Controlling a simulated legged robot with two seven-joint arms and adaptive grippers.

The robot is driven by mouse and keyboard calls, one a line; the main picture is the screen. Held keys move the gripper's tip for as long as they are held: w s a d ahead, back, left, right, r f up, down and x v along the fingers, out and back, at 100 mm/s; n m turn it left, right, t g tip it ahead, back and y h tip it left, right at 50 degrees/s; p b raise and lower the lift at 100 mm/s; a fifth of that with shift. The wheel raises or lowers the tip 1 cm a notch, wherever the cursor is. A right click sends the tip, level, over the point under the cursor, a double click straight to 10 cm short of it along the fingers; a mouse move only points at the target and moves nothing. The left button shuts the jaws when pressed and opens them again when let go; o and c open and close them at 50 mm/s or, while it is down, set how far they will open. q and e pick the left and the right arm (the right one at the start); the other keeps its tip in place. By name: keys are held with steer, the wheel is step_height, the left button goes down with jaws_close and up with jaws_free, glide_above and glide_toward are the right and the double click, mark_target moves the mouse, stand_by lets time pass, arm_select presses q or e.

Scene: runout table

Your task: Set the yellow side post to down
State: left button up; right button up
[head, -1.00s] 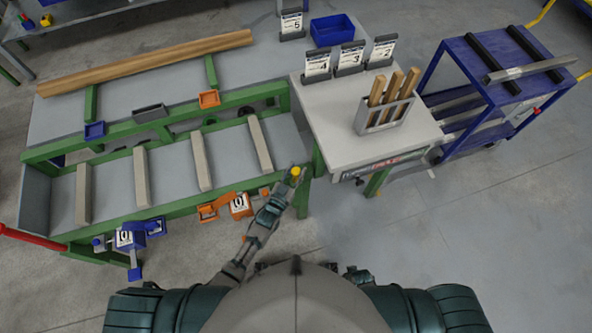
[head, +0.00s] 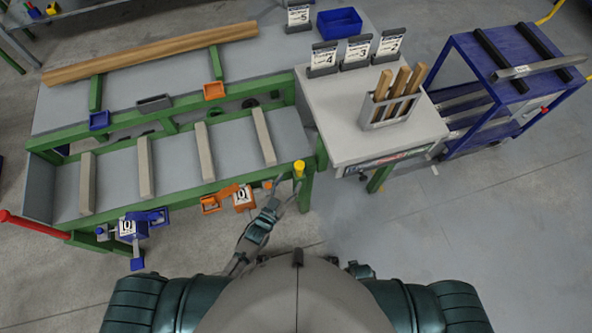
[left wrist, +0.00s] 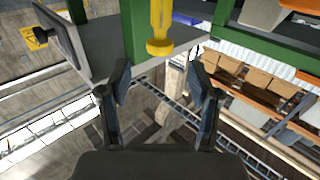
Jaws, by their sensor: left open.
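The yellow side post (head: 299,168) is a short cylinder at the right front corner of the green runout table (head: 235,184). In the head view its top shows above the green rail. In the left wrist view the yellow post (left wrist: 160,28) has a wider rounded end and lies in front of a green leg. My left gripper (head: 287,190) is open and empty, just on my side of the post. In the left wrist view its fingers (left wrist: 160,85) are spread apart, with the post beyond the gap and apart from them. My right gripper is not in view.
An orange stop block (head: 240,197) and a blue one (head: 130,228) hang on the front rail. A grey bench (head: 345,135) with a rack of wooden pieces (head: 388,112) adjoins on the right. A blue cart (head: 510,95) stands farther right. The floor right of my gripper is clear.

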arm_select(q)
steer(key=shift+v, duration=1.9)
steer(key=s+a+r+n+g+y, duration=0.25)
steer(key=s+a+g+y, duration=0.55)
steer(key=s+a+g, duration=0.7)
steer(key=s+f, duration=0.4)
steer(key=f, duration=1.2)
steer(key=s+a+f, duration=0.1)
steer(key=s+f, duration=0.3)
steer(key=f, duration=1.1)
steer(key=shift+f+n+t, duration=0.3)
steer(key=shift+f+n, duration=0.05)
steer(key=shift+f, duration=0.05)
steer(key=shift+a, duration=0.1)
